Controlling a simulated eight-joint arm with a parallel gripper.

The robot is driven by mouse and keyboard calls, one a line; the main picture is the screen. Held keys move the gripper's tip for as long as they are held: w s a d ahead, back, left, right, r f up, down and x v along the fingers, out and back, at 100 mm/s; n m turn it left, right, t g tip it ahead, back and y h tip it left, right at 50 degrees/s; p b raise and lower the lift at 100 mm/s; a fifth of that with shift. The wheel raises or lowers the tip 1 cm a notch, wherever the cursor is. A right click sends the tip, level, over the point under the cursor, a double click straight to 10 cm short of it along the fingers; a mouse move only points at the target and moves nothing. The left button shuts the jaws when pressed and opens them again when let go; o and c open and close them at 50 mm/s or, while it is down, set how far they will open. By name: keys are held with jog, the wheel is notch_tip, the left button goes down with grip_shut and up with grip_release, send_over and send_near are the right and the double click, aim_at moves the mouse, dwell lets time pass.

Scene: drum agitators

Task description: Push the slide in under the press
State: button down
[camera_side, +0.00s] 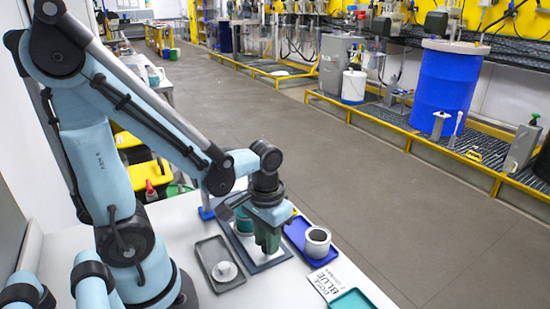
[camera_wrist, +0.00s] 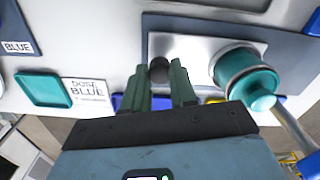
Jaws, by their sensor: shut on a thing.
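My gripper (camera_wrist: 159,78) has its green fingers around a dark round knob (camera_wrist: 159,68) in the wrist view. The knob stands on a pale slide (camera_wrist: 185,45) lying on a dark grey base plate (camera_wrist: 290,45). A teal press (camera_wrist: 255,85) with a cylinder and a lever stands right beside the fingers in the wrist view. In the side view my gripper (camera_side: 268,245) points down over the base plate (camera_side: 262,264). The press (camera_side: 243,222) shows partly behind it. The gripper hides the knob and most of the slide there.
A grey tray (camera_side: 203,250) holding a pale round piece (camera_side: 224,271) is left of the base. A "DOSE BLUE" card (camera_side: 328,280) and a green tray (camera_side: 352,300) lie near the front.

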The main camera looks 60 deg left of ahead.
jog(key=a, duration=1.1)
jog(key=shift+w+a, duration=0.1)
jog(key=shift+a, duration=0.25)
jog(key=c, duration=0.9)
grip_release()
jog(key=shift+d, duration=0.1)
jog(key=shift+r, duration=0.1)
notch_tip(320, 180, up, 12)
jog(key=w+d+m+t, duration=0.1)
jog(key=w+d+t, duration=0.1)
jog(key=d, duration=0.4)
jog(key=w+d+f+m+t, duration=0.1)
jog(key=w+d+m+t, duration=0.1)
jog(key=d+t, duration=0.3)
jog(key=shift+w+d+f, duration=0.2)
jog(key=shift+d+f, duration=0.1)
jog(key=shift+d, duration=0.75)
